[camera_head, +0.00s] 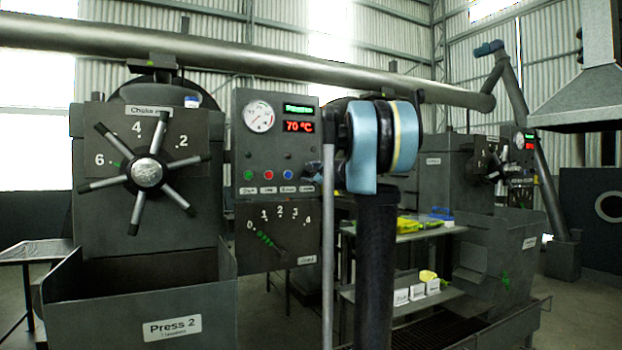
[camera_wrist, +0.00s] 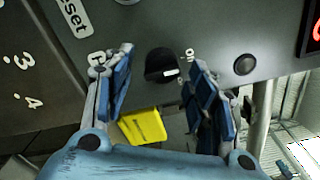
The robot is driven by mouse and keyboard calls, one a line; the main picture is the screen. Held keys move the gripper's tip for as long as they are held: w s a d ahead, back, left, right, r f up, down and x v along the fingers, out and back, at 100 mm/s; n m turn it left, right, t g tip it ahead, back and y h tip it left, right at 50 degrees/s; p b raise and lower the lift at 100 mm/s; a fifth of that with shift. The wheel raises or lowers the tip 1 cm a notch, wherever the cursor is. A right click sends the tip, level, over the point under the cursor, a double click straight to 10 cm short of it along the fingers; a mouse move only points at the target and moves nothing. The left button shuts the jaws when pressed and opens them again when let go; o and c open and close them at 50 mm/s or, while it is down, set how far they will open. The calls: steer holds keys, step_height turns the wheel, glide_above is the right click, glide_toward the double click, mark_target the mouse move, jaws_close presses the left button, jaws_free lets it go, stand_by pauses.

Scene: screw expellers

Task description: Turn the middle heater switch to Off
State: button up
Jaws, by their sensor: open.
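In the wrist view a black rotary switch (camera_wrist: 161,65) sits on a dark grey panel, with a white mark on its lower right edge. Another white label is partly hidden by the left finger. My gripper (camera_wrist: 160,60) is open, its blue-padded fingers on either side of the switch with gaps between. I cannot tell whether the fingertips touch the panel. In the head view my blue wrist hides the switch and most of the gripper.
The control panel (camera_head: 276,180) carries a gauge, a 70 °C display and coloured buttons. A round black button (camera_wrist: 244,65) is right of the right finger. A yellow object (camera_wrist: 143,126) lies below the panel. A spoked choke wheel (camera_head: 148,172) stands at left.

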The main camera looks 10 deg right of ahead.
steer(key=v, duration=1)
steer(key=shift+s+d, duration=0.15)
steer(key=shift+s, duration=0.25)
steer(key=s+a+f+n+g+y, duration=0.1)
steer(key=s+a+f+n+g, duration=0.4)
steer(key=s+f, duration=0.55)
steer(key=s+a+f+n+g, duration=0.3)
steer(key=s+a+f+n, duration=0.45)
steer(key=s+f, duration=0.35)
steer(key=s+d+f+n+g+h, duration=0.3)
steer(key=s+d+f+n, duration=0.1)
steer(key=s+f, duration=0.8)
steer(key=s+d+f+n+g+h, duration=0.3)
steer(key=s+d+f+n+g, duration=0.1)
steer(key=s+f, duration=0.8)
step_height(320, 180, down, 2)
steer(key=shift+d+f+h, duration=0.15)
steer(key=shift+d+h, duration=0.15)
steer(key=shift+d, duration=0.1)
steer(key=shift+s, duration=0.1)
